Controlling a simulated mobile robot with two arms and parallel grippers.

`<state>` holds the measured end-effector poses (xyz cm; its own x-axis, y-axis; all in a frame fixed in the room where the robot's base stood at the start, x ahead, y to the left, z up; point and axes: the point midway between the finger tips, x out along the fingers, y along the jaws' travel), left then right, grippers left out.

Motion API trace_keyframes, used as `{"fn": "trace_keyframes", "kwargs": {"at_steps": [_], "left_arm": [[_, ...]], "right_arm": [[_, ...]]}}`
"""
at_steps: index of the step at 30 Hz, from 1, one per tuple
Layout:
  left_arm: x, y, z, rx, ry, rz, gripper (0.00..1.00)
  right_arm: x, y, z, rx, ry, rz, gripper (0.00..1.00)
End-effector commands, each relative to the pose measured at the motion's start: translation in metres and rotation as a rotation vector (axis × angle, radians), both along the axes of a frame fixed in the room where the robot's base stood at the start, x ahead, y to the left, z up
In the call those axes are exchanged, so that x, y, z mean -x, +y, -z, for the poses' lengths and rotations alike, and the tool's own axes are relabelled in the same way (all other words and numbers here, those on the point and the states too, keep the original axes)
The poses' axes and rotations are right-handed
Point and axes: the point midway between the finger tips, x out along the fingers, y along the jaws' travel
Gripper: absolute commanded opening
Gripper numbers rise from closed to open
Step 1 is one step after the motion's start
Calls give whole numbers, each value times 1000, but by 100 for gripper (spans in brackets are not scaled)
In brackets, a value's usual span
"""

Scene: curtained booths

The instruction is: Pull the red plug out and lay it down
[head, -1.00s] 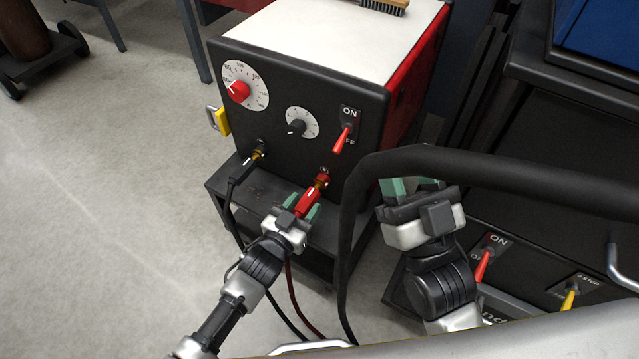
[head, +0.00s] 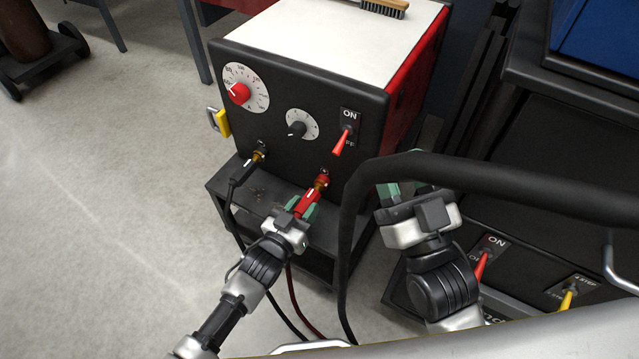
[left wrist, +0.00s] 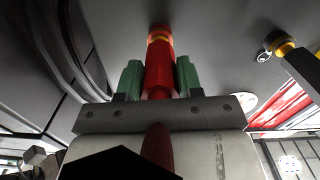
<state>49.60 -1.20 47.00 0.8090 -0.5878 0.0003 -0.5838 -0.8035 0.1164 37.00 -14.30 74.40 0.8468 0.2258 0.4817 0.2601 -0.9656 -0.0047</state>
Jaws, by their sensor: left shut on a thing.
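The red plug (head: 306,202) is at the red socket (head: 323,173) on the front of the black welding machine (head: 280,115). My left gripper (head: 299,208) is shut on the plug's red body. In the left wrist view the plug (left wrist: 159,70) stands between the two green fingers, with a brass band showing at its far end by the panel. I cannot tell how deep its tip sits in the socket. A dark red cable (head: 292,290) hangs below the gripper. My right gripper (head: 408,190) is empty, its green fingers apart and partly hidden behind a thick black hose.
A black plug (head: 243,172) sits at the left socket. The machine stands on a dark cart shelf (head: 262,196) with bare room below the panel. The thick black hose (head: 480,180) arches across the right side. A brush (head: 384,8) lies on top.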

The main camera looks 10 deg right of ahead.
Motion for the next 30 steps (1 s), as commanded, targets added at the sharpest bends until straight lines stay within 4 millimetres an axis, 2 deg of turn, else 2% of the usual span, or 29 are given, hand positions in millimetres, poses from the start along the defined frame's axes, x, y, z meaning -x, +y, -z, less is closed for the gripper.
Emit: {"fn": "trace_keyframes", "kwargs": {"at_steps": [17,21,24,29,30], "left_arm": [[-1,0,-1,277,202,0,7],[-1,0,-2,396,287,0,7],[-1,0,-1,557,404,1,7],[-1,0,0,734,532,1,7],[-1,0,-1,734,531,1,40]], "right_arm": [[-11,-3,31,76,272,16,43],[-12,-4,40,93,337,20,43],[-13,-5,44,102,371,22,43],[-13,-4,42,94,343,20,43],[-13,-4,41,94,341,20,43]]}}
